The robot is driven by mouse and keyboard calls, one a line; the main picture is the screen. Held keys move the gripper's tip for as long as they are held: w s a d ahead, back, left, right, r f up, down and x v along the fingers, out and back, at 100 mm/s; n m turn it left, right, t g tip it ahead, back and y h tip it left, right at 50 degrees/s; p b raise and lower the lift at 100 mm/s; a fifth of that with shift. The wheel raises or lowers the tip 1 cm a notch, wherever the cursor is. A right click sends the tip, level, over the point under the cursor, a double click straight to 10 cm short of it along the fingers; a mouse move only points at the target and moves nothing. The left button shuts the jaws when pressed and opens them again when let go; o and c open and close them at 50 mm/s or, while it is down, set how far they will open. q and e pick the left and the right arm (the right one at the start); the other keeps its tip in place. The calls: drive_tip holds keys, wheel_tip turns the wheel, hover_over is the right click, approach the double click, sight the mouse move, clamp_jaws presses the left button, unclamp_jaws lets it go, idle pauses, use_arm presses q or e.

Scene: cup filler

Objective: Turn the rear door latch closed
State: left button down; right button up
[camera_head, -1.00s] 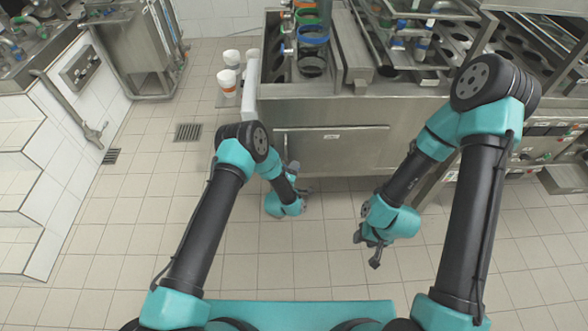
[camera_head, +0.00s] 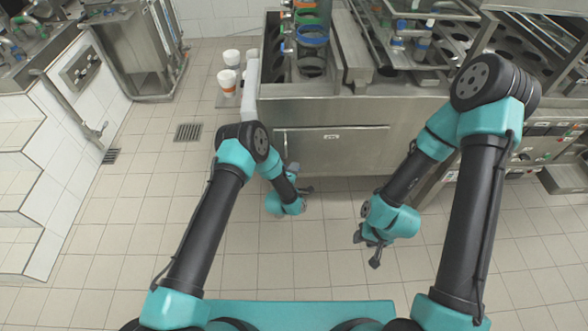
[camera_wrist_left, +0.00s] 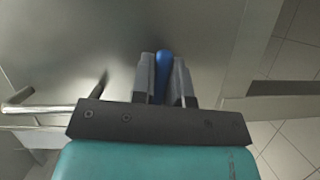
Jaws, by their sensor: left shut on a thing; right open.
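A blue latch handle (camera_wrist_left: 163,72) sits between the two fingers of my left gripper (camera_wrist_left: 164,85) in the left wrist view. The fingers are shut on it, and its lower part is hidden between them. In the head view my left gripper (camera_head: 304,189) is low in front of the steel cabinet door (camera_head: 331,145), and the latch cannot be made out there. My right gripper (camera_head: 367,250) is open and empty, over the floor to the right, apart from the cabinet.
White cups (camera_head: 227,79) stand on a small ledge left of the machine. Coloured rings (camera_head: 312,36) and rows of cup holes are on top. A drain grate (camera_head: 187,132) lies in the tiled floor. The floor before the cabinet is clear.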

use_arm(q)
drive_tip(key=shift+r, duration=0.1)
drive_tip(key=shift+r+n+t, duration=0.3)
drive_tip(key=shift+n, duration=0.5)
drive_tip(key=c, duration=1.1)
unclamp_jaws()
drive_tip(key=v, duration=1.7)
drive_tip(key=shift+s+a, duration=0.1)
drive_tip(key=shift+s, duration=0.05)
